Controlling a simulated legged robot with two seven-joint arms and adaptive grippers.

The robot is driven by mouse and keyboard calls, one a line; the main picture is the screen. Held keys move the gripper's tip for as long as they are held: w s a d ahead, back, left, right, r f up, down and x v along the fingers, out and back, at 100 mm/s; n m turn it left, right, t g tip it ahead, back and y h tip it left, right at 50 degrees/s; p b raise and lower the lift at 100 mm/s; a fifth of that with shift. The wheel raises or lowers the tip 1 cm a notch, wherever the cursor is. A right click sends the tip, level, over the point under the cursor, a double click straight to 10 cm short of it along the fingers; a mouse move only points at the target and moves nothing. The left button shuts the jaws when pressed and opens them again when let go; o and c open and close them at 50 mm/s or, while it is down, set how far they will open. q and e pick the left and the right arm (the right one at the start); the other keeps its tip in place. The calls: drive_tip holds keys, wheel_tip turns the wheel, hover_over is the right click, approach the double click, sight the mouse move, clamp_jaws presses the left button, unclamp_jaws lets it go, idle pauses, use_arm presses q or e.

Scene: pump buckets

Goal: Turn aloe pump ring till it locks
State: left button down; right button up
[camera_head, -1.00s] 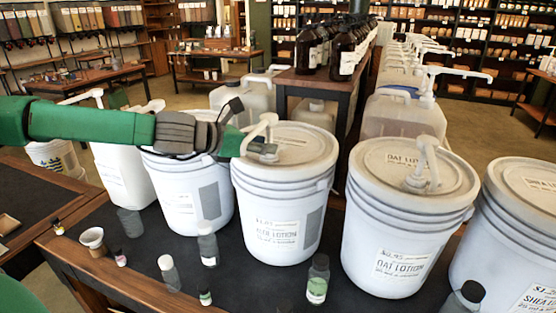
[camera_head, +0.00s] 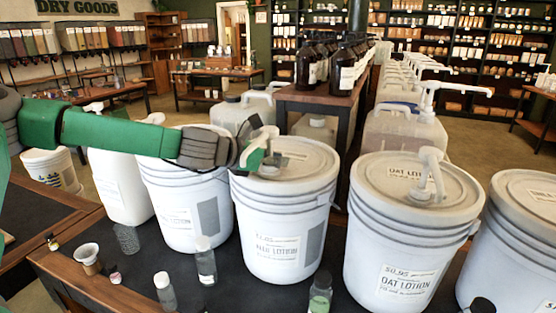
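The aloe pump (camera_head: 264,137) is white and stands upright on the lid of the white middle bucket (camera_head: 283,224), whose label is hard to read but ends in "LOTION". My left arm comes in from the left, and its green and grey gripper (camera_head: 262,157) is at the base of this pump, with finger parts at the pump's left and front. The ring at the base is mostly hidden by the fingers. I cannot tell whether they are shut on it. My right gripper is not in view.
An oat lotion bucket (camera_head: 403,235) with its own white pump (camera_head: 431,172) stands close on the right. Another white bucket (camera_head: 183,206) stands close on the left, under my arm.

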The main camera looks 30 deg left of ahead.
use_arm(q)
drive_tip(key=shift+a, duration=0.1)
drive_tip(key=shift+m+h+p, duration=0.3)
drive_tip(key=shift+h+p, duration=0.1)
drive_tip(key=shift+p, duration=0.15)
drive_tip(key=m+g+h+p, duration=0.2)
drive_tip(key=p, duration=0.1)
drive_tip(key=m+h+p, duration=0.1)
drive_tip(key=shift+s+d+m+g+h, duration=0.2)
drive_tip(key=shift+d+m+g+h, duration=0.05)
drive_tip(key=shift+m+g+h, duration=0.15)
drive_tip(key=shift+s+d+m+g+h+p, duration=0.1)
drive_tip(key=shift+d+m+g+h+p, duration=0.05)
drive_tip(key=shift+m+g+h+p, duration=0.65)
drive_tip(key=m+g, duration=0.1)
drive_tip(key=m+g+h, duration=0.1)
drive_tip(key=shift+s+d+f+m, duration=0.15)
drive_tip(key=shift+s+m, duration=0.05)
drive_tip(key=shift+m, duration=0.1)
drive_tip(key=shift+s+d+m+g+h, duration=0.15)
drive_tip(key=shift+m+g+h, duration=0.2)
drive_tip(key=shift+m+g, duration=0.4)
drive_tip(key=shift+s+a+m+g+h, duration=0.15)
drive_tip(key=shift+m+g+h, duration=0.2)
drive_tip(key=shift+m+g, duration=0.35)
drive_tip(key=shift+d+g, duration=0.1)
drive_tip(key=shift+g, duration=0.15)
